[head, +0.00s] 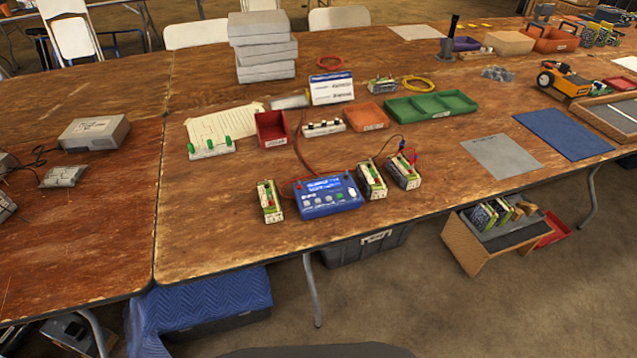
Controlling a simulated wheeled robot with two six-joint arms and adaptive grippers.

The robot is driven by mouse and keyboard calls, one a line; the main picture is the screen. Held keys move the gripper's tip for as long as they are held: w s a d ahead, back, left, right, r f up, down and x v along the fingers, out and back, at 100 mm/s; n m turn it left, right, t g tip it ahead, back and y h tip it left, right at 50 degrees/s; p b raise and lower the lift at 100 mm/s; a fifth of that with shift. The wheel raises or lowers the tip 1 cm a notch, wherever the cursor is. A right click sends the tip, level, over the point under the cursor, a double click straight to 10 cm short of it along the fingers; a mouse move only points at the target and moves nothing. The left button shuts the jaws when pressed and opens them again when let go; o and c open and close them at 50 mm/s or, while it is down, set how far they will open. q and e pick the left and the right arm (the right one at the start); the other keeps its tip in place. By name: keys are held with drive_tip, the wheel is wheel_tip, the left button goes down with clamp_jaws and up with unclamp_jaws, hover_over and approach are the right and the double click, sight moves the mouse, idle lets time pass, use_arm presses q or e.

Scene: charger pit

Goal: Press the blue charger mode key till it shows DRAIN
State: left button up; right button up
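The blue charger (328,196) stands on the wooden table near its front edge. It has a small lit blue screen on its upper face and a row of small light keys along its front. The screen text and key labels are too small to read, so I cannot tell which mode shows. A battery pack (269,202) stands at its left. Two more packs, one (371,180) close by and one (403,171) with red and blue clips, stand at its right. Leads run near the charger. Neither of my grippers is in view.
Behind the charger are a red bin (271,129), a white sign card (331,89), an orange tray (365,117) and a green tray (431,106). Grey boxes (263,48) are stacked at the back. Bare tabletop lies left of the charger and along the front edge.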

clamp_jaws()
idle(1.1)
